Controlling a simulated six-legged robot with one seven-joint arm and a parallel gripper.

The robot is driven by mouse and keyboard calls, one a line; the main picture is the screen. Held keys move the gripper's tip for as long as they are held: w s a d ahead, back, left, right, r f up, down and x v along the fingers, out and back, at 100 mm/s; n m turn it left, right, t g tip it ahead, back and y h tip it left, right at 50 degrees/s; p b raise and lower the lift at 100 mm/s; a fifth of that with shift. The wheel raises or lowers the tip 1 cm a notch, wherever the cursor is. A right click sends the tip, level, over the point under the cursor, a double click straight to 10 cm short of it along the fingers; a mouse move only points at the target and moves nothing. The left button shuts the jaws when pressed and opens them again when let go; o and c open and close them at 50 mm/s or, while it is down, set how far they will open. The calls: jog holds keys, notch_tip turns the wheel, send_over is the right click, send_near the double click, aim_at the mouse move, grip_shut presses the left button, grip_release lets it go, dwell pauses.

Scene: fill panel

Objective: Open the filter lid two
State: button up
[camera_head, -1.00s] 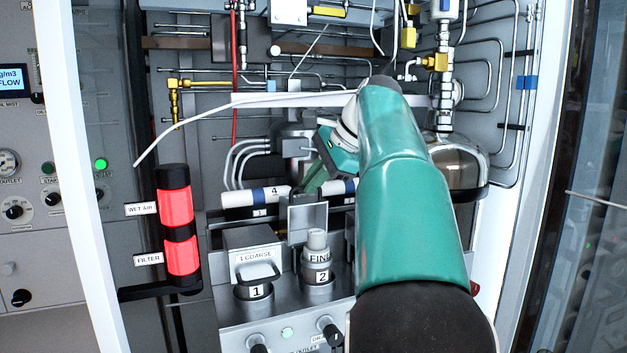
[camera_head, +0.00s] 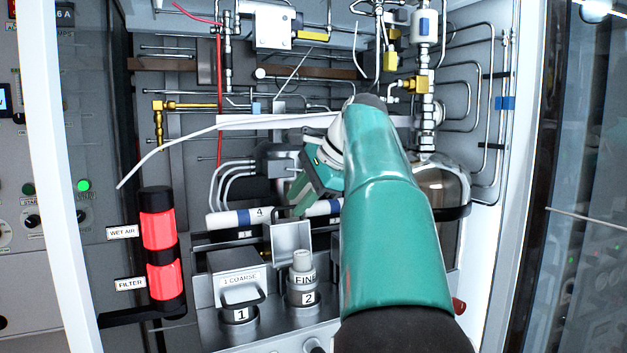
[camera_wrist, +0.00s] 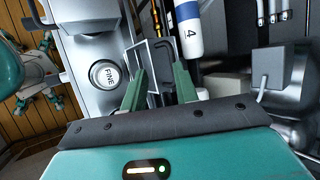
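Filter lid two (camera_head: 290,243) is a grey metal flap standing upright behind the white-capped FINE filter (camera_head: 302,262), above the label 2. The FINE cap shows uncovered. My gripper (camera_head: 299,208) is just above and behind the lid's top edge in the head view, partly hidden by my arm. In the wrist view, the two green fingers of my gripper (camera_wrist: 160,80) are apart with nothing clearly held between them. The lid's thin edge (camera_wrist: 141,60) shows just beyond the left finger. The FINE cap (camera_wrist: 104,74) lies to the left. I cannot tell whether a finger touches the lid.
The 1 COARSE housing (camera_head: 239,278) with its handle is left of the FINE filter. A white cylinder marked 4 (camera_head: 236,218) lies behind the lid. Pipes crowd the back wall. A red and black WET AIR/FILTER column (camera_head: 161,250) stands at left; a white frame (camera_head: 500,180) borders the right.

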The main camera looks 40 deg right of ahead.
jog(key=v, duration=1.3)
jog(key=shift+r, duration=0.15)
jog(key=shift+w, duration=0.1)
jog(key=shift+c, duration=0.4)
